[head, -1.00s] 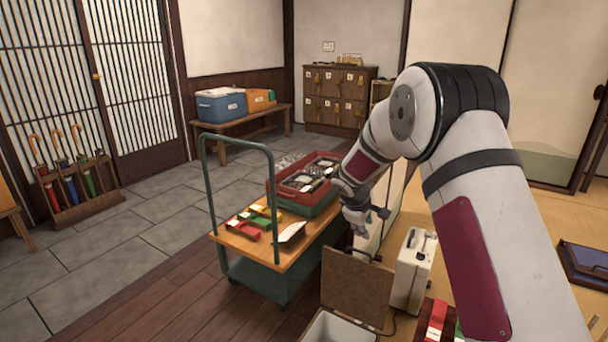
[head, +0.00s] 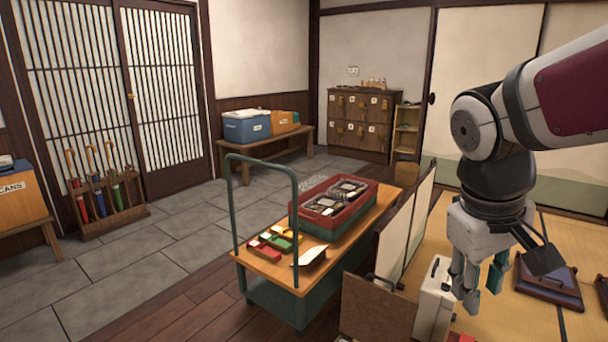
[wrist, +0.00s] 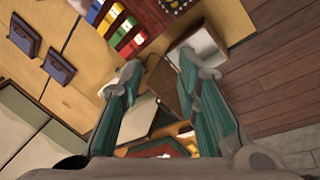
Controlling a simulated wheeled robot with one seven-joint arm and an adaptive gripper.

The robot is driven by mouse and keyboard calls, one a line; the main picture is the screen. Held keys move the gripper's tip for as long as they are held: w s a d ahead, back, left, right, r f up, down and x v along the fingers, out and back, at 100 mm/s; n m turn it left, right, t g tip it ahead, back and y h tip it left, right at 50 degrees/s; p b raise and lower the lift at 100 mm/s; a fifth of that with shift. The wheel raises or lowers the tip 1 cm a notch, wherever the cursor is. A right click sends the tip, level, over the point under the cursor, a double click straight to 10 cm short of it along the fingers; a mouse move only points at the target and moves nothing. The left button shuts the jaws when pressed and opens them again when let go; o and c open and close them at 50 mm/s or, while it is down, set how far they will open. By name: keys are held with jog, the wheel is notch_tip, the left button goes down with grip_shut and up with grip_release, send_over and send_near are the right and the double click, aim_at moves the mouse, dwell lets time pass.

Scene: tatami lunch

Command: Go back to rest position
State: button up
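My gripper (head: 482,288) hangs fingers down at the right of the head view, below my raised arm. In the wrist view its two teal-padded fingers (wrist: 158,62) are spread wide with nothing between them, so it is open and empty. In the head view it is right of the low folding screen (head: 408,232) and overlaps the view of the white case (head: 432,300). I cannot tell how high it is above the tatami floor.
A green-framed cart (head: 273,300) holds a red crate (head: 345,229) and small coloured boxes (head: 273,247). A brown lid (head: 373,312) stands beside the white case. Grey stone floor (head: 180,262) left of the cart is clear.

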jog(key=s+a+f+m+g+y, duration=0.1)
jog(key=s+a+f, duration=0.15)
jog(key=s, duration=0.75)
jog(key=s+a+f+m+y, duration=0.1)
jog(key=s+a+y, duration=0.15)
jog(key=s, duration=0.75)
notch_tip(320, 180, up, 26)
jog(key=t+p, duration=0.3)
jog(key=p, duration=2.1)
jog(key=shift+r+t+h, duration=0.25)
jog(key=shift+t+h, duration=0.05)
jog(key=shift+h, duration=0.05)
